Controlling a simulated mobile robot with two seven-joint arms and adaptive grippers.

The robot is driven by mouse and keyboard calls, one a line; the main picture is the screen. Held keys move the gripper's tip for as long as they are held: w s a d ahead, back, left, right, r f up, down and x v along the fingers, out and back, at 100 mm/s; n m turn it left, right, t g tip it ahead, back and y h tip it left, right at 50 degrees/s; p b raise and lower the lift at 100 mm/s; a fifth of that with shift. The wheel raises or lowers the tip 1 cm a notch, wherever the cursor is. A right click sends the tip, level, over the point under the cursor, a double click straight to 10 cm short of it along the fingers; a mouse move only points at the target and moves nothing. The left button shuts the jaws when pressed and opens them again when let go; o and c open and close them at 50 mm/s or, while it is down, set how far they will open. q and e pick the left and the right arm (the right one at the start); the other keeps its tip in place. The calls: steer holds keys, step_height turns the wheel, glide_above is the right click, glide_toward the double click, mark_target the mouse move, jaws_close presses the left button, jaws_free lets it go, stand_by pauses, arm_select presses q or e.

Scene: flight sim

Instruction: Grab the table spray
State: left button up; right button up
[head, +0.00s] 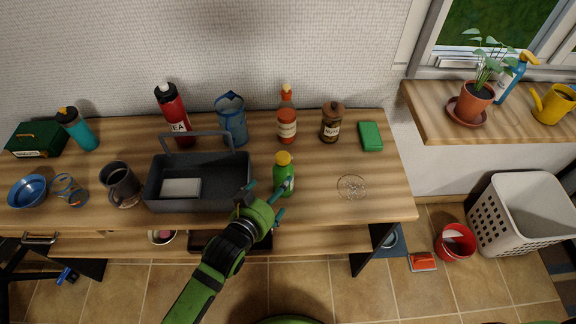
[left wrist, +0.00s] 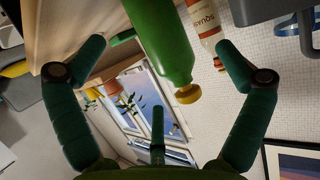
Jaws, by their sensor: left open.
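A green bottle with a yellow cap (head: 283,177) stands on the wooden table, right of the dark caddy. My left gripper (head: 268,199) is at its near side, fingers spread and empty. In the left wrist view the green bottle (left wrist: 160,40) appears between the two open fingers, its yellow cap pointing down in the picture; I cannot tell whether a finger touches it. A blue spray bottle with an orange-yellow head (head: 511,77) stands on the windowsill at the right, behind the potted plant. My right gripper is not in view.
The dark caddy (head: 197,204) holds a pale block. A sauce bottle (head: 287,122), a brown-capped jar (head: 331,123) and a green box (head: 370,136) stand behind the green bottle. A clear glass dish (head: 352,187) lies to its right. The table's front right is mostly clear.

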arm_select(q)
steer(key=x, duration=0.2)
steer(key=shift+w+d, duration=0.2)
steer(key=shift+w+d+f, duration=0.1)
steer(key=shift+w+d+f+p, duration=0.1)
steer(key=shift+w+d+p, duration=0.1)
steer(key=shift+p, duration=0.2)
steer(key=x, duration=0.3)
steer(key=shift+w+d+f, duration=0.1)
steer(key=shift+f, duration=0.15)
steer(key=shift+w+d+f, duration=0.15)
steer(key=shift+w, duration=0.1)
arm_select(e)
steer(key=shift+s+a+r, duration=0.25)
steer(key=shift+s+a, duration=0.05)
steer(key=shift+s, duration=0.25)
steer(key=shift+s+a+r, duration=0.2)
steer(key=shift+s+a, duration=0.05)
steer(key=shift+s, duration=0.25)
arm_select(q)
steer(key=c, duration=1.4)
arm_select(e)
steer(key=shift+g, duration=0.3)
